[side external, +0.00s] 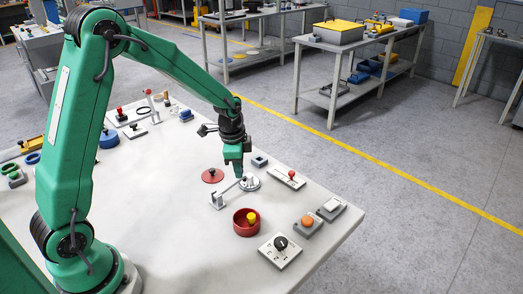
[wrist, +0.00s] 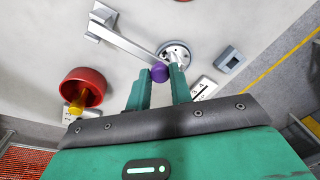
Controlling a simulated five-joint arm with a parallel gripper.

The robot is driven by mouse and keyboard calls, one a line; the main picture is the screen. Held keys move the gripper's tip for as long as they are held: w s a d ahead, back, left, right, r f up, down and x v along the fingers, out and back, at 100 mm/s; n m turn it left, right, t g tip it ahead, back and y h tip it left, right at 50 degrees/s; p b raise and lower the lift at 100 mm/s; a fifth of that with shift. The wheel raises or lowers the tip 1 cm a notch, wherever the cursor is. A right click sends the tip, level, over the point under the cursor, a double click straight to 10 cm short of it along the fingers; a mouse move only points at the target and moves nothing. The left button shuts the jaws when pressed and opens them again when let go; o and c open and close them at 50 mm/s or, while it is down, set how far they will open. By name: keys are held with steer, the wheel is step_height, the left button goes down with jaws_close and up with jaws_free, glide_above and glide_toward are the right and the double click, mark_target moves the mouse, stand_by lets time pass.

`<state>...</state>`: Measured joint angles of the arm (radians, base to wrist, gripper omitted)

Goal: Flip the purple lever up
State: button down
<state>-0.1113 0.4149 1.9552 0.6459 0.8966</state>
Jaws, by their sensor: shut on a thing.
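The purple lever is a long grey bar (wrist: 130,42) with a purple ball knob (wrist: 159,72) at its end, hinged on a pale bracket (wrist: 101,20). In the side external view its bracket (side external: 217,200) stands on the white table, and the bar runs low over the table towards my gripper. My gripper (wrist: 161,75) is shut on the purple knob, with one green finger on each side of it. In the side external view my gripper (side external: 239,174) points down at the lever's end, and the knob is hidden there.
A round silver-white disc (side external: 250,183) lies close beside the knob. A red bowl (side external: 246,229) with a yellow knob stands in front. A red disc (side external: 212,175), a small blue-grey block (side external: 259,161) and a plate with a red knob (side external: 291,179) are nearby.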

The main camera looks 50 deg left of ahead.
mark_target(226, 187)
steer(key=s+r+t, duration=0.2)
steer(key=t, duration=0.1)
steer(key=shift+s+r, duration=0.1)
steer(key=shift+r, duration=0.05)
steer(key=shift+s+a+r+t+y, duration=0.1)
steer(key=shift+s+r+t+y, duration=0.2)
steer(key=shift+s+t, duration=0.45)
steer(key=shift+s+r+t+y, duration=0.1)
steer(key=shift+s+r+t, duration=0.3)
steer(key=shift+t, duration=0.55)
